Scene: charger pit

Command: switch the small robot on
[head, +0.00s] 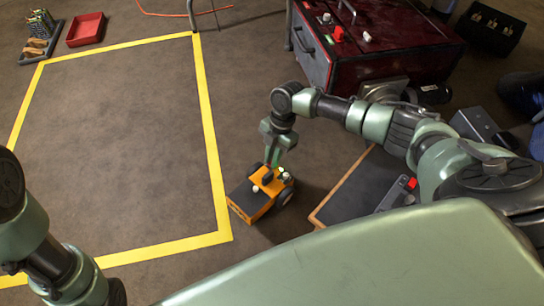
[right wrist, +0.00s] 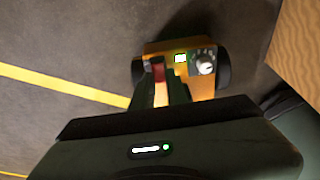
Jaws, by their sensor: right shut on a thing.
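The small robot (head: 240,203) is orange with a black front panel and dark wheels. It stands on the floor just right of the yellow outline's lower right corner. My right gripper (head: 272,165) reaches down onto its top.
Yellow tape (head: 208,130) outlines a clear patch of floor. A dark board with a wooden edge (head: 345,187) lies right of the small robot. A dark red cabinet (head: 385,45) stands behind. A red tray (head: 86,29) and a tool rack (head: 40,38) are at the far left.

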